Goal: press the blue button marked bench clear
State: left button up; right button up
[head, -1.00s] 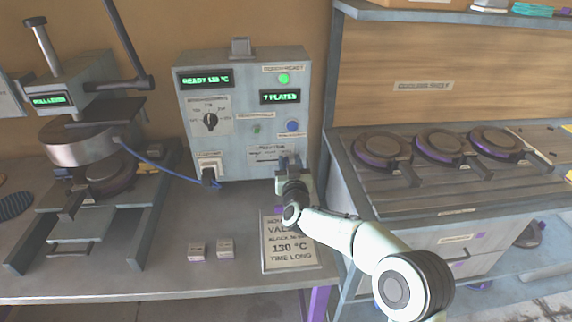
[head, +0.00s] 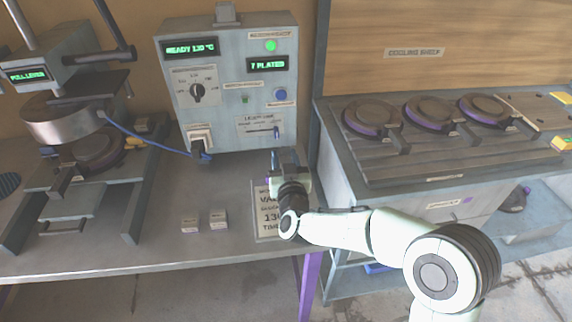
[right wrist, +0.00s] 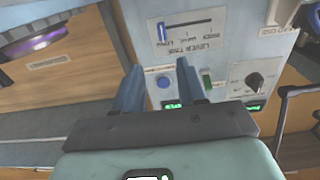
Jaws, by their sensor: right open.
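The blue button (head: 280,94) is on the right side of the grey control box (head: 222,129), with a small unreadable label under it. It also shows in the right wrist view (right wrist: 164,81), between the two finger tips as seen there. My right gripper (head: 282,158) is in front of the box's lower right part, below the blue button and apart from it. In the right wrist view the right gripper (right wrist: 158,70) has its two fingers spread, with nothing between them but the box face behind. My left gripper is not in view.
A press (head: 65,118) stands left of the box, joined by a blue cable. Two small blocks (head: 204,220) and a printed card (head: 266,210) lie on the bench. A cooling shelf (head: 444,152) with three round plates is at right. A green light (head: 271,46) and slider (head: 263,131) are on the box.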

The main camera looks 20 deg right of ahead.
aim_at(280, 94)
jog(key=k+j, duration=0.2)
jog(key=k, duration=0.3)
jog(key=k+j, duration=0.2)
jog(key=k, duration=0.25)
